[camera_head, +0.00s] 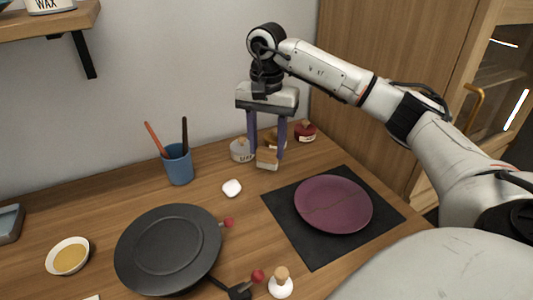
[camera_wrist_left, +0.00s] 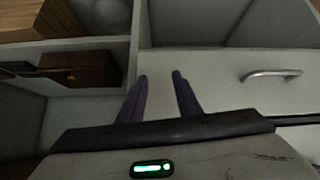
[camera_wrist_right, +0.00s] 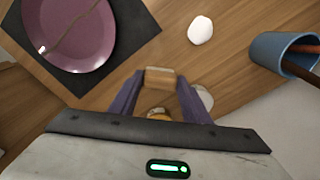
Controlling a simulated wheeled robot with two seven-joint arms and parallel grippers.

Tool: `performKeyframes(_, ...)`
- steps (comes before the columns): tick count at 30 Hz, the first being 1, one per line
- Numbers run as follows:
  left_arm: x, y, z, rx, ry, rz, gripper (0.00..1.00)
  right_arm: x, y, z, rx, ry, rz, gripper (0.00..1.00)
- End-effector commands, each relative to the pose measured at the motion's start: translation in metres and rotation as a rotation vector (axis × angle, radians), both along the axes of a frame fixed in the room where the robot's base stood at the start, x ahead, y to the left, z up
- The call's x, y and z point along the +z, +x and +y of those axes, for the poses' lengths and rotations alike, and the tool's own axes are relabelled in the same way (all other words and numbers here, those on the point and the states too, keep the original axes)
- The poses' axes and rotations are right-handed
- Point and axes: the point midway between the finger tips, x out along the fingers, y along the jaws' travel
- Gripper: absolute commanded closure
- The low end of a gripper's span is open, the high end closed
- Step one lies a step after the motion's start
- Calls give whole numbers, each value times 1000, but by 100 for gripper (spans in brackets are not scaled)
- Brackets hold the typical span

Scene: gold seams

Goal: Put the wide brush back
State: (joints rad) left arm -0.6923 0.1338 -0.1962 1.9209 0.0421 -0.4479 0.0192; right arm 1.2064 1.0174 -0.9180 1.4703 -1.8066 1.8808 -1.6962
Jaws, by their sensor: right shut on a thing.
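My right gripper (camera_head: 267,152) points down near the wall at the back of the worktop. It is shut on a tan wooden block, which I take to be the wide brush (camera_head: 267,159); the block also shows between the fingertips in the right wrist view (camera_wrist_right: 160,77). Its lower end is hard to make out, and I cannot tell whether it touches the worktop. A blue cup (camera_head: 179,165) left of it holds an orange-handled tool and a dark one. My left gripper (camera_wrist_left: 161,76) is open and empty in the left wrist view, facing pale cabinet panels.
Jars stand beside and behind the right gripper: a grey one (camera_head: 240,150) and a red one (camera_head: 305,131). A plum plate (camera_head: 335,203) lies on a black mat (camera_head: 290,230). A black round stand (camera_head: 168,246), white lump (camera_head: 232,188) and amber-filled bowl (camera_head: 83,242) are nearer.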

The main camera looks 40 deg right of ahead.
Motion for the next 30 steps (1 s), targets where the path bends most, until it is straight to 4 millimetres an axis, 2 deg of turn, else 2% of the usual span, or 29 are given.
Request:
performKeyframes(3, 1, 1, 0, 0, 0, -2, 69, -19, -1, -1, -1, -1, 4, 75)
performKeyframes(5, 1, 1, 0, 0, -1, -3, 69, -25, -1, -1, -1, -2, 4, 75)
performKeyframes(16, 3, 8, 0, 0, -1, -16, 69, -30, 0, 0, 0, -1, 0, 75)
performKeyframes(17, 3, 8, 0, 0, -1, -16, 69, -30, 0, 0, 0, -1, 0, 54)
performKeyframes(20, 3, 8, 0, 1, 0, -15, 69, -29, 0, 0, -1, -1, 0, 38)
performKeyframes(30, 5, 6, 0, 2, -1, -13, 69, -25, 0, 0, -1, -1, 0, 38)
